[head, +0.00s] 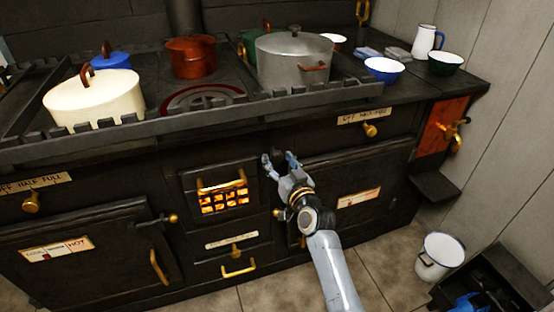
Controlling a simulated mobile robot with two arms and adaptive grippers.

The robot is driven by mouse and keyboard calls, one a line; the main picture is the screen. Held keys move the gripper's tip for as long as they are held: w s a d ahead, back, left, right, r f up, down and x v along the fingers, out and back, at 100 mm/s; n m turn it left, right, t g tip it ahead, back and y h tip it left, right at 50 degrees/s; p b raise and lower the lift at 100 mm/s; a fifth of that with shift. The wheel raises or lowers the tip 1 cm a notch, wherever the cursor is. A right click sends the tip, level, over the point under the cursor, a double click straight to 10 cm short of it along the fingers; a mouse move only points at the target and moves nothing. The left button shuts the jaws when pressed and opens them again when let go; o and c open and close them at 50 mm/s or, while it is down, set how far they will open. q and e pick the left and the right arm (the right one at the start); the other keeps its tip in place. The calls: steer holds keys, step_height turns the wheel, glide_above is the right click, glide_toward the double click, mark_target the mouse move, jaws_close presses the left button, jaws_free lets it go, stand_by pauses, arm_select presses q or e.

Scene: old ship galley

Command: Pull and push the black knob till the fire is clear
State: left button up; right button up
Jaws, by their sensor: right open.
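My right gripper (281,160) reaches up from the bottom of the head view to the front of the black stove. It is open. A dark, rounded shape that looks like the black knob (277,154) shows between its fingertips. I cannot tell whether the fingers touch it. Left of the gripper, the firebox door (194,187) has a brass handle (221,187) and a grate with bright orange fire glow (225,202) behind it. My left gripper is not in view.
A cream pot (95,100), a red-brown pot (191,57) and a grey pot (293,62) stand on the railed stovetop. Brass knobs (370,130) and handles stick out from the front. A white bucket (439,256) and dark bin stand on the floor at right.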

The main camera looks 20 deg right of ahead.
steer(key=shift+w+a, duration=0.1)
steer(key=shift+w, duration=0.85)
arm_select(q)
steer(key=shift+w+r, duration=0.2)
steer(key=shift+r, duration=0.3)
arm_select(e)
steer(key=shift+c, duration=0.2)
jaws_close()
